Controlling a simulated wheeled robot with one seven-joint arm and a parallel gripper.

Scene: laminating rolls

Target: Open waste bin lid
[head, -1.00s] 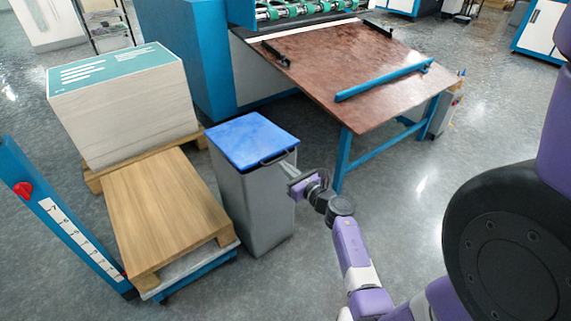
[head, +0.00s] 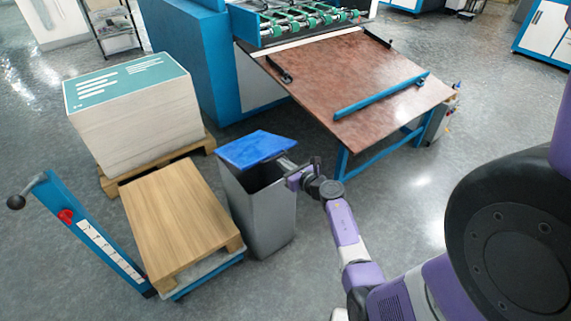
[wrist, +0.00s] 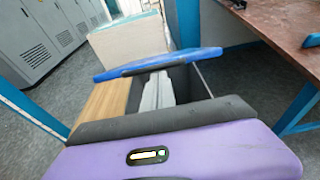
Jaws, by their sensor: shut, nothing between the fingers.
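The grey waste bin (head: 262,215) stands on the floor in the middle of the head view. Its blue lid (head: 256,149) is partly raised and tilted, with the near edge lifted and a dark opening showing below it. My gripper (head: 287,165) is at the lid's raised near edge, on the right side of the bin. In the wrist view the lid (wrist: 160,65) shows nearly edge-on with a dark handle bar along it, and the shut grey fingers (wrist: 158,92) reach to it over the opening. The exact contact is too small to tell.
A wooden pallet (head: 180,220) on a blue-handled truck (head: 90,235) stands left of the bin. A stack of sheets (head: 135,110) is behind it. A brown table (head: 350,80) with blue legs is to the right. Grey floor is open in front.

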